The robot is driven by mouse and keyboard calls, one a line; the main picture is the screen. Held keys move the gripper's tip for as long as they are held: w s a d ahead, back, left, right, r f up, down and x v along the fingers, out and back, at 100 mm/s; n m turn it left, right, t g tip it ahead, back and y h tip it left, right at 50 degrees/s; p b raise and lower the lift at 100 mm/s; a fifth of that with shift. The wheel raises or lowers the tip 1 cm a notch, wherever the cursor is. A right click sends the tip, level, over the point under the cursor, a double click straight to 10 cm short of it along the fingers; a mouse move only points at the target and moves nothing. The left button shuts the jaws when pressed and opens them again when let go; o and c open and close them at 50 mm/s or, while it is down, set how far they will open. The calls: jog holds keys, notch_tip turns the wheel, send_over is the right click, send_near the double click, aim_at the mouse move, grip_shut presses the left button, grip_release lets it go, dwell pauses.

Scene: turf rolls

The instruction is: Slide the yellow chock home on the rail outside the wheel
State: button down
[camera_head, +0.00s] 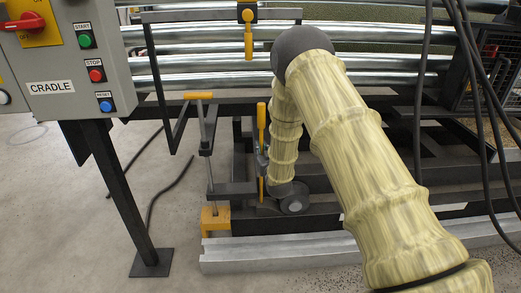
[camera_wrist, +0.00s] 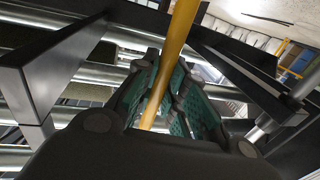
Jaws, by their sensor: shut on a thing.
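The yellow chock (camera_head: 215,217) stands at the left end of the pale metal rail (camera_head: 285,256), below a thin post with a yellow top handle (camera_head: 198,95). My gripper (camera_head: 262,160) is to the right of that post and above the chock's level, apart from the chock. It is shut on an upright yellow bar (camera_head: 261,125). In the wrist view the bar (camera_wrist: 177,45) runs between the teal-padded fingers of my gripper (camera_wrist: 168,95). I cannot clearly make out the wheel. The bar's lower attachment is partly hidden by my wrist.
A grey control box (camera_head: 62,65) on a dark post (camera_head: 125,195) stands at left. Shiny metal rollers (camera_head: 190,50) and dark frame beams (camera_head: 440,180) lie behind. Black cables (camera_head: 470,60) hang at right. A yellow handle (camera_head: 248,40) hangs above. The floor (camera_head: 60,220) at lower left is mostly clear.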

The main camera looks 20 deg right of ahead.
jog(key=shift+r, duration=0.15)
jog(key=c, duration=1.4)
grip_release()
jog(key=shift+s, duration=0.25)
jog(key=s, duration=0.7)
jog(key=s+a, duration=0.1)
jog(key=s, duration=0.3)
jog(key=shift+s, duration=0.25)
